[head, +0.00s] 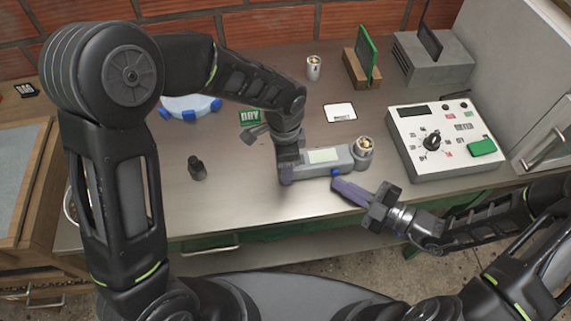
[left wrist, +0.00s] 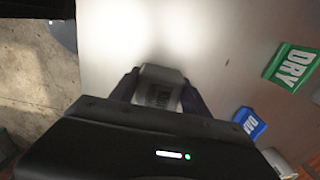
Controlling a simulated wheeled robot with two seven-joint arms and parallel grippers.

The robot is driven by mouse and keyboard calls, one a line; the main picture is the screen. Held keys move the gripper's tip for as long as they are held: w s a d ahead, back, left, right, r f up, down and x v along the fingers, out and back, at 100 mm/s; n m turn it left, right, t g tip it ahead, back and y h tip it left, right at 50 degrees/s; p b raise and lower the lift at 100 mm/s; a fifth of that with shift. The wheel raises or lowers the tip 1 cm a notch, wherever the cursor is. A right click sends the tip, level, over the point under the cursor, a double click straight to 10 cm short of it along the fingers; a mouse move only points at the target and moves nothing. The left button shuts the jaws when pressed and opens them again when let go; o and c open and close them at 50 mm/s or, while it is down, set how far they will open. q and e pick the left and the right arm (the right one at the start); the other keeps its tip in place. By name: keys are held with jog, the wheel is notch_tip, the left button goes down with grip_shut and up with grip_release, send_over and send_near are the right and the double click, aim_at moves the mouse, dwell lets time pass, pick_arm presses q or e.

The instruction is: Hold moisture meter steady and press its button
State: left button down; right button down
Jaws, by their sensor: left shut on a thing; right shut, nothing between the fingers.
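The moisture meter (head: 325,158) is a grey handheld device with a pale screen, lying near the front of the metal bench. A round cup with tan contents (head: 364,146) is at its right end, and a small blue button (head: 336,172) is on its front side. My left gripper (head: 287,172) is shut on the meter's left end. In the left wrist view the meter's grey end (left wrist: 160,90) sits between the dark fingers. My right gripper (head: 340,187) is shut and empty, its fingertips just in front of the blue button; I cannot tell whether they touch it.
A white control box (head: 440,138) with a knob and green button stands right. A green DRY card (head: 250,117), also in the left wrist view (left wrist: 291,66), and a white card (head: 340,112) lie behind. A small dark object (head: 197,168) stands left. The front edge is close.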

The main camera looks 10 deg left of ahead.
aim_at(349, 208)
jog(key=shift+w+r, duration=0.15)
jog(key=shift+w, duration=0.1)
jog(key=shift+s+d+f, duration=0.15)
jog(key=shift+s+f, duration=0.05)
jog(key=shift+s, duration=0.55)
jog(key=shift+s+d, duration=0.2)
jog(key=shift+s, duration=0.5)
jog(key=shift+s+d, duration=0.25)
jog(key=shift+s, duration=0.45)
jog(key=shift+s+d, duration=0.2)
jog(key=shift+s, duration=0.5)
jog(key=s, duration=0.2)
jog(key=s+d, duration=0.1)
jog(key=shift+s, duration=0.35)
jog(key=shift+w, duration=0.1)
jog(key=shift+w+a, duration=0.4)
jog(key=shift+w, duration=0.95)
jog(key=shift+w+a, duration=0.4)
jog(key=shift+w, duration=1)
jog(key=shift+w+a, duration=0.4)
jog(key=shift+w, duration=0.95)
